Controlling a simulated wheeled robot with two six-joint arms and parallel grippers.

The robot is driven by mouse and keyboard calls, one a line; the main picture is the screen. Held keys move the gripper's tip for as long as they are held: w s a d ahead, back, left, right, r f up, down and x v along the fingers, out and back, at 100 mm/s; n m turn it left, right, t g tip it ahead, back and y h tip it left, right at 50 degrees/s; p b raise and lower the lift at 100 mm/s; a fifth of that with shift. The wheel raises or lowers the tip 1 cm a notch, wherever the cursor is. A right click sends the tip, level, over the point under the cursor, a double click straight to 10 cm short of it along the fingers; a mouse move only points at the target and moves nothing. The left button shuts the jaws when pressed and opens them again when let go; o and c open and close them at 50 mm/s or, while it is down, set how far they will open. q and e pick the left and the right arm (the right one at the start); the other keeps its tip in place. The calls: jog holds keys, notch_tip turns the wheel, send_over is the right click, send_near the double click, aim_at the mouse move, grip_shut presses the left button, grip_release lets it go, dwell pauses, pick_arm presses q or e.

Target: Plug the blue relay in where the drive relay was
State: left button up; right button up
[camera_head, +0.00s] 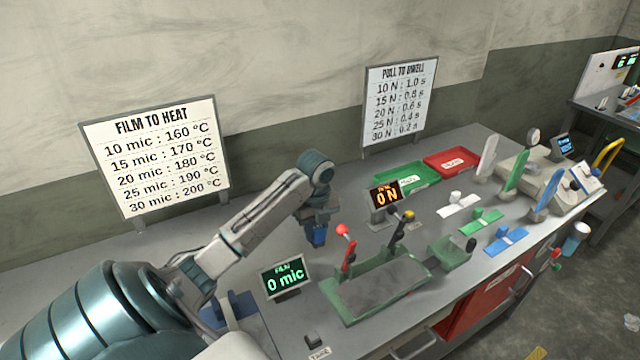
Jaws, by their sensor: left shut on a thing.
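My left arm reaches in from the left, and its gripper (319,222) points down above the grey bench. It is shut on a small blue block (320,237), which looks like the blue relay; the fingers hide part of it. The block hangs behind the green-framed machine (374,287), left of the orange "0 N" display (385,195). I cannot make out the socket where the drive relay was. My right gripper is not in view.
The machine has a red-handled lever (347,247) and a black lever (399,228). A green film display reading 0 mic (284,278) stands left of it. Green (408,178) and red (451,162) trays lie at the back. Coloured holders stand at the right.

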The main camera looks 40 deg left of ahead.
aim_at(316, 243)
pick_arm(q)
jog(key=shift+f+p, duration=0.5)
jog(key=shift+f, duration=0.35)
notch_tip(316, 243, down, 2)
jog(key=shift+f+p, duration=0.1)
jog(key=shift+p, duration=0.4)
jog(key=shift+f, duration=0.65)
jog(key=o, duration=1.1)
